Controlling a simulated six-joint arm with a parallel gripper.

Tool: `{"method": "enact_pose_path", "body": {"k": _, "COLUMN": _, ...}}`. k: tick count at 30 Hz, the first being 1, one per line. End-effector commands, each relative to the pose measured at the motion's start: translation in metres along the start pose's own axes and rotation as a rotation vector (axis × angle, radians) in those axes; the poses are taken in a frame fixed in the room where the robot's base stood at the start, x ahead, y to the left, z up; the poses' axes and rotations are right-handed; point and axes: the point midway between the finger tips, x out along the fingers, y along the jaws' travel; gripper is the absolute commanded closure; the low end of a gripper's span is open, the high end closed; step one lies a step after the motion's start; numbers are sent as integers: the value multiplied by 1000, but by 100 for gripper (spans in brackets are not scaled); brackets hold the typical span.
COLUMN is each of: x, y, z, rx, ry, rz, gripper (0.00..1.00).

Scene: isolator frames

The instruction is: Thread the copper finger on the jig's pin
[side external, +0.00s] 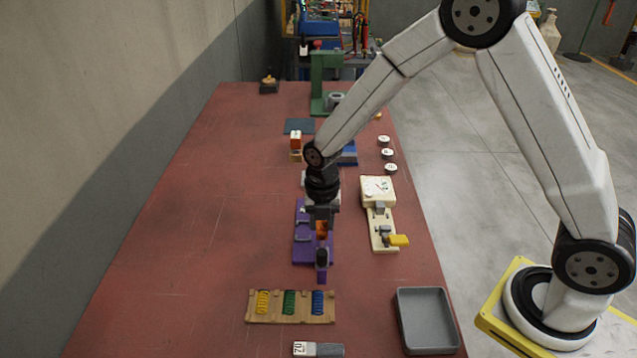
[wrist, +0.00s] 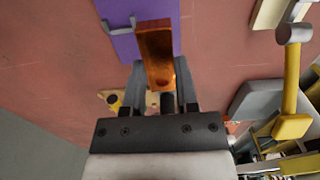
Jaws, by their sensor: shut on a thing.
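My gripper (side external: 320,218) points down over the purple jig (side external: 302,250) and is shut on the copper finger (side external: 322,231). In the wrist view, the copper finger (wrist: 155,55) sticks out from between the jaws (wrist: 160,85), with its long flat face showing. The purple jig (wrist: 124,42) lies beyond it on the table. A dark upright post (side external: 321,257) stands at the jig's near end, close to the copper finger in the side view. I cannot tell whether this post is the pin, nor whether the finger touches it.
A wooden rack of coloured springs (side external: 268,307) and a grey tray (side external: 425,318) lie nearer. A green press (side external: 325,85) stands far back. The table's left side is clear.

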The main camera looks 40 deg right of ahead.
Motion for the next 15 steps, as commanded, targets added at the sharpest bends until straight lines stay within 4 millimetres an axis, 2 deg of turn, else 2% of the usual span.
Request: {"method": "enact_pose_path", "body": {"k": 15, "x": 9, "y": 0, "z": 0, "rx": 0, "ry": 0, "rz": 1, "gripper": 100}}
